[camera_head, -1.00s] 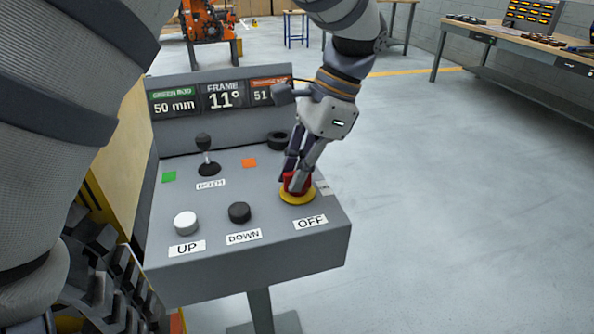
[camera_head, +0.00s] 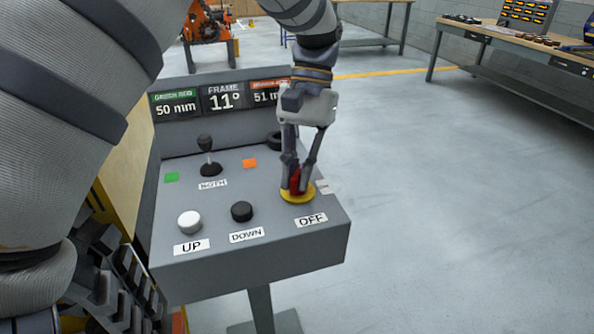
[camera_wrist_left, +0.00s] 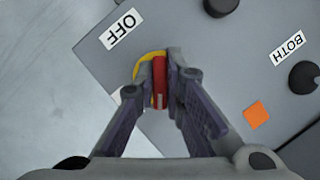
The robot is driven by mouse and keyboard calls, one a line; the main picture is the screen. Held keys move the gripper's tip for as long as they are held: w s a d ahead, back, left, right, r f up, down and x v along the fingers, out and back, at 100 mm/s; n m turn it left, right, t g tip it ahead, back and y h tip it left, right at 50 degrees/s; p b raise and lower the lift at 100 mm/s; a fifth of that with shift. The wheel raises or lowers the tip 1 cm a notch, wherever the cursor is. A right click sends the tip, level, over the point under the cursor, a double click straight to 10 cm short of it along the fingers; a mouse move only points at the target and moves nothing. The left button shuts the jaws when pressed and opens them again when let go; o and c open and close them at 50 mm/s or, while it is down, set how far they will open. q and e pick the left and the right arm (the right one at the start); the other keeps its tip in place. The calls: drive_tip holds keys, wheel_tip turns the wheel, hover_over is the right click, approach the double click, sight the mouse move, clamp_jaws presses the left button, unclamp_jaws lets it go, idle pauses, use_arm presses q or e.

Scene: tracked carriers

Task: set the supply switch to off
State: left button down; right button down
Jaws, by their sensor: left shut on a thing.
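The red supply switch knob (camera_head: 296,180) sits on a round yellow plate (camera_head: 299,197) at the right of the grey control panel, above the OFF label (camera_head: 311,220). My left gripper (camera_head: 297,188) reaches down from above with its fingers shut on the red knob, one on each side. In the left wrist view the red knob (camera_wrist_left: 159,82) shows as a narrow bar between the fingertips, with part of the yellow plate behind it. The fingers partly hide the knob in both views. My right gripper is not in view.
The panel carries a white UP button (camera_head: 189,222), a black DOWN button (camera_head: 242,211) and a black joystick (camera_head: 209,160). A display (camera_head: 222,98) reading 50 mm, 11° and 51 mm stands behind. Black tracks (camera_head: 112,275) are at lower left. Floor to the right is clear.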

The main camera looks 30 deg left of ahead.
use_arm(q)
drive_tip(key=n+h, duration=0.1)
drive_tip(key=n, duration=0.2)
drive_tip(key=shift+n+t, duration=0.3)
drive_tip(key=shift+t, duration=0.1)
drive_tip(key=shift+n+t+h, duration=0.4)
drive_tip(key=shift+n+h, duration=0.3)
drive_tip(key=shift+n, duration=1.2)
drive_tip(key=c, duration=1.7)
unclamp_jaws()
drive_tip(key=v, duration=1.2)
drive_tip(key=shift+a, duration=0.15)
